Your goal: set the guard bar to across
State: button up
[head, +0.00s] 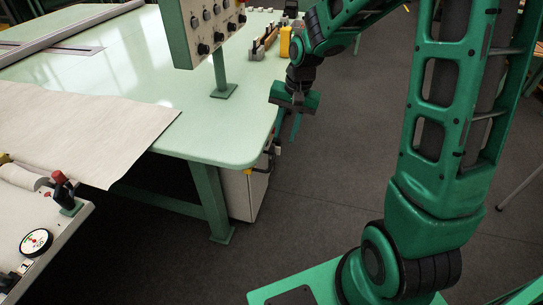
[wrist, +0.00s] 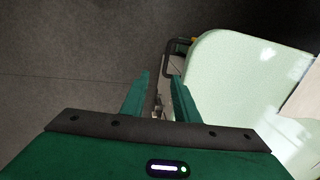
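A dark bent bar (wrist: 168,60), which looks like the guard bar, sticks out from the rounded corner of the pale green table in the wrist view. A yellow piece shows at its far end. In the head view a dark bar with a yellow part (head: 262,170) sits below the table's right edge. My gripper (wrist: 160,78) points down beside that edge, its two green fingers apart. Part of a dark and pale fitting shows between the fingers; I cannot tell whether they touch it. In the head view my gripper (head: 293,122) is just right of the table edge.
The green table (head: 225,130) carries a control panel (head: 208,25) on a post and a pale cloth sheet (head: 80,130). A yellow bottle (head: 285,42) and small tools stand at its far edge. A white cabinet (head: 240,190) is beneath. Dark floor (head: 340,150) lies open to the right.

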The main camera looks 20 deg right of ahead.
aim_at(272, 161)
jog(key=a+f, duration=0.1)
jog(key=f, duration=0.2)
jog(key=w+a+f, duration=0.1)
jog(key=f, duration=0.3)
jog(key=w+f, duration=0.1)
jog(key=f, duration=0.3)
jog(key=shift+a+f, duration=0.2)
jog(key=shift+a, duration=0.2)
jog(key=shift+a, duration=0.1)
grip_shut()
